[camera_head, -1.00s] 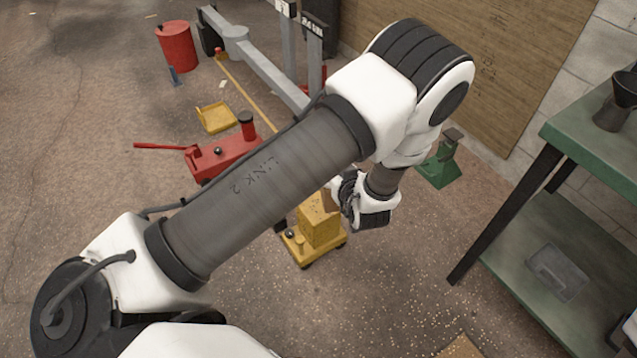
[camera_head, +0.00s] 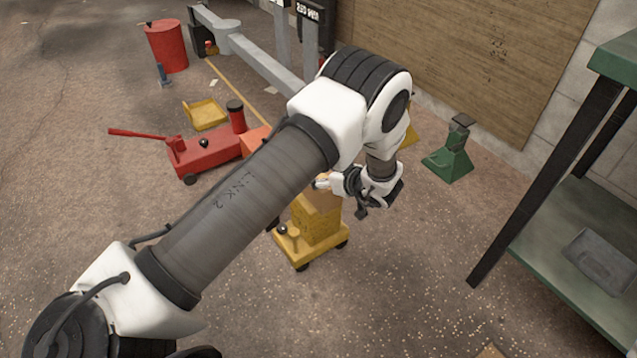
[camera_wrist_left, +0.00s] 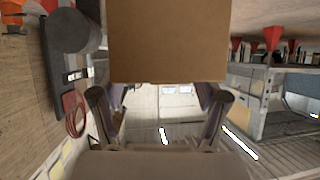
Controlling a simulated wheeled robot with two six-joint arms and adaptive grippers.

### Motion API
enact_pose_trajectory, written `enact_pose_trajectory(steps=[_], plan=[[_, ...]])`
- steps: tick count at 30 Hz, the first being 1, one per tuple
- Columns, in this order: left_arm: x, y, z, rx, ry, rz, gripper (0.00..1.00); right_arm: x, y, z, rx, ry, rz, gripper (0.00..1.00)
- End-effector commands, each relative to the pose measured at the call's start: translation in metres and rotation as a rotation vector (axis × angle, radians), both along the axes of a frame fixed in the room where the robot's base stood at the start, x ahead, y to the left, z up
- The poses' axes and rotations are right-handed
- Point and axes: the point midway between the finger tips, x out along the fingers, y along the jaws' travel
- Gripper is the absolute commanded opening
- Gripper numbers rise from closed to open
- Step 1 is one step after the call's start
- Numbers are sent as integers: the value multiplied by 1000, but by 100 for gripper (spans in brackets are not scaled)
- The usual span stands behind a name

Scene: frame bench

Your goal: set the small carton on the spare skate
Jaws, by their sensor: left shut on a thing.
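My left gripper (camera_head: 352,190) is at the near side of the grey beam, partly hidden by its own wrist. In the left wrist view, the left gripper (camera_wrist_left: 160,95) is shut on a plain brown carton (camera_wrist_left: 168,40). In the head view, a low yellow wheeled skate (camera_head: 318,239) stands on the floor just below and left of the gripper, with a yellow block-like body (camera_head: 317,222) on it. A tan surface shows above that block, partly behind the arm; I cannot tell whether it touches the block. My right gripper is not in view.
A red floor jack (camera_head: 205,155) and a yellow tray-like piece (camera_head: 205,114) lie to the left. A red drum (camera_head: 166,46) stands at the back. A green stand (camera_head: 450,155) and a green bench (camera_head: 590,215) are to the right. Floor in front of the skate is clear.

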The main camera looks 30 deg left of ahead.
Motion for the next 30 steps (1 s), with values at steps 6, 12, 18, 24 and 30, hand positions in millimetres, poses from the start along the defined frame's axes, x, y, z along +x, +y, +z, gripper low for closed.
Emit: enact_pose_trajectory(steps=[6, 12, 18, 24, 30], plan=[[31, 32, -6, 1, -4, 0, 5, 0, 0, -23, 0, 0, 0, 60], [33, 35, -30, 2, 0, -1, 5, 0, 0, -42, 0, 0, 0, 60], [33, 34, -38, 1, -2, -1, 5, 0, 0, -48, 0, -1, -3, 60], [33, 34, -40, 2, -1, -1, 4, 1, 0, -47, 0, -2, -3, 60], [32, 34, -41, 0, 0, -1, 100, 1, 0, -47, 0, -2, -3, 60]])
